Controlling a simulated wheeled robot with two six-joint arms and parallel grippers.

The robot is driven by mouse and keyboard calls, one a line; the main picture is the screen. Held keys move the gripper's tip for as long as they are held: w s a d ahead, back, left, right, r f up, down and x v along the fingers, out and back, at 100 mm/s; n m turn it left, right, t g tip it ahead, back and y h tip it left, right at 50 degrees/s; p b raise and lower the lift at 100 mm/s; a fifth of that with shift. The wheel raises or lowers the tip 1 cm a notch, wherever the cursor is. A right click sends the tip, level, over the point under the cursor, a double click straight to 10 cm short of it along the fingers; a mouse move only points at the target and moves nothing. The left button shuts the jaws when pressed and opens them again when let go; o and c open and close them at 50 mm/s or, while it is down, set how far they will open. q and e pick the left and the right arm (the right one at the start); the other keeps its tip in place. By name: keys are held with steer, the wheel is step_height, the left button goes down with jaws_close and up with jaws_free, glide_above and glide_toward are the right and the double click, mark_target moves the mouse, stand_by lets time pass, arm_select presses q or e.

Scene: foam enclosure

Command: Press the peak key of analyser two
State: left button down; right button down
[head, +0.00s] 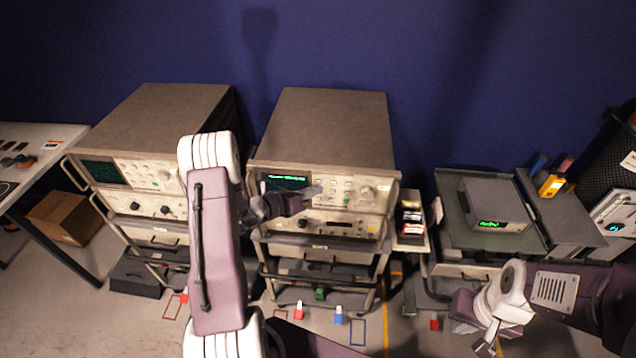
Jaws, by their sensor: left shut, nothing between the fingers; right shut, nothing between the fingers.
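Two large analysers with brown tops stand side by side on carts: one on the left (130,172) and one in the middle (340,187). I cannot read any number on them, nor the peak key's label. My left gripper (316,192) is shut and empty, in front of the middle analyser's face, between its lit green screen (287,182) and its key area. It hides some of the keys, and I cannot tell whether it touches the panel. My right gripper (488,340) is shut and empty, low at the right, away from both analysers.
A side tray (408,238) with small boxes adjoins the middle cart. A grey instrument with a green display (495,205) sits on a cart to the right, near a yellow meter (551,186). A white table (45,145) and cardboard box (65,217) are at left.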

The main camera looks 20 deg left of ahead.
arm_select(q)
steer(key=shift+s, duration=0.1)
steer(key=s, duration=0.2)
steer(key=s+d, duration=0.1)
steer(key=s, duration=0.1)
steer(key=shift+s+d, duration=0.2)
steer(key=shift+s, duration=0.2)
stand_by(0.7)
